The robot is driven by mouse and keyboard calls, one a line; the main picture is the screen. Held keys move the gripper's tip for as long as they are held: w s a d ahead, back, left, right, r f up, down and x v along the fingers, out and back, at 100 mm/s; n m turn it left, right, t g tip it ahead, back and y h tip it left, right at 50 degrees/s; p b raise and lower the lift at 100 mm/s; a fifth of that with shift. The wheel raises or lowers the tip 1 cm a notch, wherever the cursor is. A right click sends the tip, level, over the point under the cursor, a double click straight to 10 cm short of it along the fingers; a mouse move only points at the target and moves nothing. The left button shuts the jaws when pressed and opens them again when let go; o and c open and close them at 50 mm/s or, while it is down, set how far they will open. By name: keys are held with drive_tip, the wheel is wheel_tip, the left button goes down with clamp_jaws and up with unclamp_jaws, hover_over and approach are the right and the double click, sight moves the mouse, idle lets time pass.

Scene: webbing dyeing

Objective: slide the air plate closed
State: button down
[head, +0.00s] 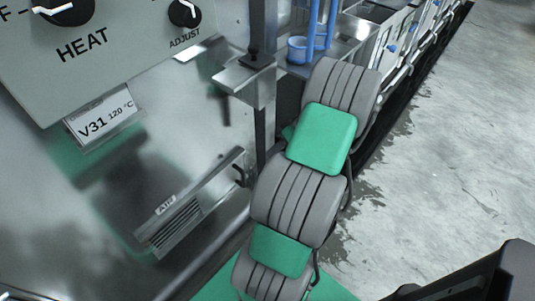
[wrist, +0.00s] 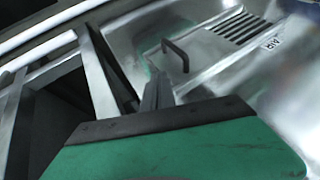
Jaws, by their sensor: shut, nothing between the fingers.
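The air plate (head: 212,188) is a bare metal strip on the steel panel, beside a row of dark vent slots (head: 176,228) under an "AIR" label. Its small dark handle (head: 240,176) stands at the right end. In the wrist view the handle (wrist: 176,53) shows as a black bracket, with the slots (wrist: 238,28) to its upper right. My gripper (wrist: 157,76) is shut and empty, its fingertips just below and left of the handle in the picture. I cannot tell whether they touch it. In the head view my own arm hides the gripper.
A grey control box (head: 95,50) with HEAT and ADJUST knobs overhangs the panel, with a "V31 120 °C" tag (head: 105,117) below. A metal bracket (head: 243,78) and blue cups (head: 300,48) stand at the top. Concrete floor (head: 450,150) lies open at the right.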

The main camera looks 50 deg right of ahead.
drive_tip(key=w+a+f, duration=0.4)
drive_tip(key=a+f, duration=0.2)
drive_tip(key=a, duration=0.1)
drive_tip(key=shift+p, duration=0.4)
drive_tip(key=shift+a+f, duration=0.1)
drive_tip(key=shift+a, duration=0.05)
